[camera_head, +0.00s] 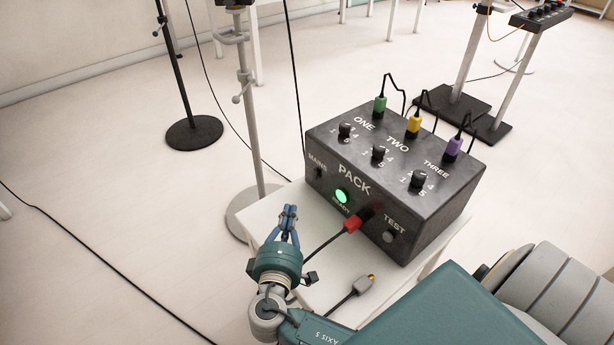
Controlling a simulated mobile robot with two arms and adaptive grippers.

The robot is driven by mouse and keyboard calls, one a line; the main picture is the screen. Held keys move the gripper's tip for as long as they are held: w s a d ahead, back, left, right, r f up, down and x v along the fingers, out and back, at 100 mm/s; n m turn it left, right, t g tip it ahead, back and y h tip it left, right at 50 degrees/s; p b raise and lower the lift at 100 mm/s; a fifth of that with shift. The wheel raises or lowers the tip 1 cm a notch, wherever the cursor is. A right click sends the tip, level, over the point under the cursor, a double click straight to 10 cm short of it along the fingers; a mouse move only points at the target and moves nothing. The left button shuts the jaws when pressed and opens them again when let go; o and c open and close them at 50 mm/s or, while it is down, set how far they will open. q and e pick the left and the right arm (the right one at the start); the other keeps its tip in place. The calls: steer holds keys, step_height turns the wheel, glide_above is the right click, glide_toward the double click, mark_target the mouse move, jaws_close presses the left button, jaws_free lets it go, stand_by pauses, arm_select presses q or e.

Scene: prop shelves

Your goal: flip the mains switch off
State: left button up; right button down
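The black pack (333,205) stands on a small white table. Its small dark mains switch (319,173) sits at the left end of the front panel, under the MAINS label; its position is too small to tell. The green READY lamp (341,196) is lit. My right gripper (290,210) is in front of the pack's left end, below and left of the switch, and apart from it. Its blue fingers are together with nothing visible between them. My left gripper is out of view.
A red plug (352,224) with a cable is in the pack's front, near the TEST button (390,236). A loose cable end (364,284) lies on the white table (330,281). Green, yellow and purple plugs stand on top. A grey stand (247,105) rises behind my gripper.

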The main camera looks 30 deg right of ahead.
mark_target(315, 175)
steer(key=shift+w+d, duration=0.15)
steer(key=shift+w, duration=0.05)
steer(key=x, duration=0.9)
steer(key=shift+w+d, duration=0.25)
steer(key=d, duration=0.3)
steer(key=shift+d+f, duration=0.1)
steer(key=shift+f, duration=0.2)
steer(key=shift+d+f, duration=0.1)
steer(key=shift+d, duration=0.2)
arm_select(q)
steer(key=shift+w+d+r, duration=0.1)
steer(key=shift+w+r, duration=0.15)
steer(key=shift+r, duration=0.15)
